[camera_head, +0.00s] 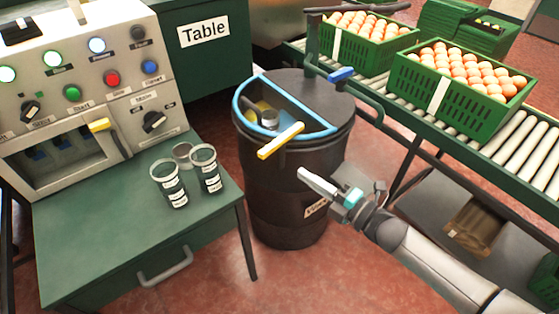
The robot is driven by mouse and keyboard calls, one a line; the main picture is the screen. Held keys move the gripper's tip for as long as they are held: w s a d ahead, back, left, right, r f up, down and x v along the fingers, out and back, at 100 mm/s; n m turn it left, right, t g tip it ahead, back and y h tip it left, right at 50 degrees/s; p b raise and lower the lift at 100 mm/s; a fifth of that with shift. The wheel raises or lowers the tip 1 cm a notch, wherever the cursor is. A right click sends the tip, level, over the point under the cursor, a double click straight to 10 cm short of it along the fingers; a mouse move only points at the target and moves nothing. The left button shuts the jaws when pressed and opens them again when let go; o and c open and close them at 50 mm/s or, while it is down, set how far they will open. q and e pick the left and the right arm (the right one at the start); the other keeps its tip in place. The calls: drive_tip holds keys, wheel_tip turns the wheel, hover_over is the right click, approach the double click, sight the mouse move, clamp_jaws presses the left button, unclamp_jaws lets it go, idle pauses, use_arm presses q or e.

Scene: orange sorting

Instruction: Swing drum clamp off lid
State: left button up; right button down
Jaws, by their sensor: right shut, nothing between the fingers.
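A dark drum (285,205) stands on the red floor between the green table and the conveyor. Its dark lid (318,90) has a half-round blue-rimmed section (240,97) on the near left, with a yellow handle (280,141) sticking out toward the front. A green bar with a blue grip (341,74), which looks like the clamp, lies over the back right edge of the lid; whether it presses on the lid I cannot tell. My right gripper (303,173) is shut and empty, in front of the drum's right side, below the yellow handle. My left gripper is out of view.
A control panel (140,65) stands at the left, above a green table (100,235) with several labelled cups (207,170). Open floor lies in front of the drum.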

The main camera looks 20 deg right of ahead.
sight(270, 153)
drive_tip(key=b+x, duration=0.2)
drive_tip(key=x, duration=0.5)
drive_tip(key=shift+w+a, duration=0.15)
drive_tip(key=shift+w, duration=0.1)
use_arm(q)
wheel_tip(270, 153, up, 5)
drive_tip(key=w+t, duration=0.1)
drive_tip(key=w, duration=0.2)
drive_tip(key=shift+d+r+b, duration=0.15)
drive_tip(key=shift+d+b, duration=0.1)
drive_tip(key=shift+b, duration=0.05)
use_arm(e)
drive_tip(key=shift+w+a, duration=0.35)
drive_tip(key=shift+w, duration=0.25)
